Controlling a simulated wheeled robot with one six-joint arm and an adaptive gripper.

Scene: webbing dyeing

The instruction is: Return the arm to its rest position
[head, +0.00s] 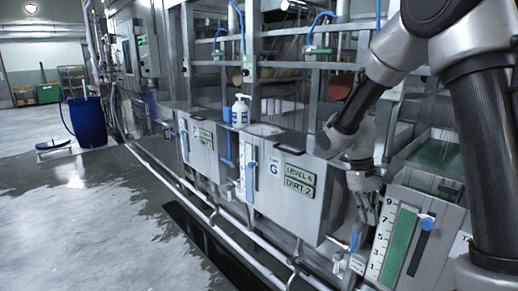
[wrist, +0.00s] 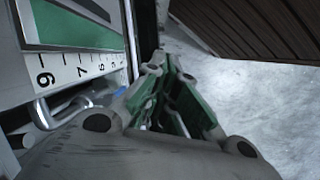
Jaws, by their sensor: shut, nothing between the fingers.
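My arm reaches in from the right of the head view. My gripper (head: 368,208) hangs pointing down in front of the machine, just left of the white level scale (head: 392,245) with its green bar. In the wrist view my gripper (wrist: 175,75) shows with its green-padded fingers close together and nothing between them. The scale (wrist: 85,70) also shows at the upper left there. I cannot tell whether the fingers touch the machine.
A steel tank front with "LEVEL 6" and "DIRT 2" labels (head: 300,180) stands left of my gripper. A white pump bottle (head: 240,112) stands on the machine's ledge. Pipes (head: 230,235) run along its foot. A blue barrel (head: 87,121) is far left. The wet floor (head: 80,220) is open.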

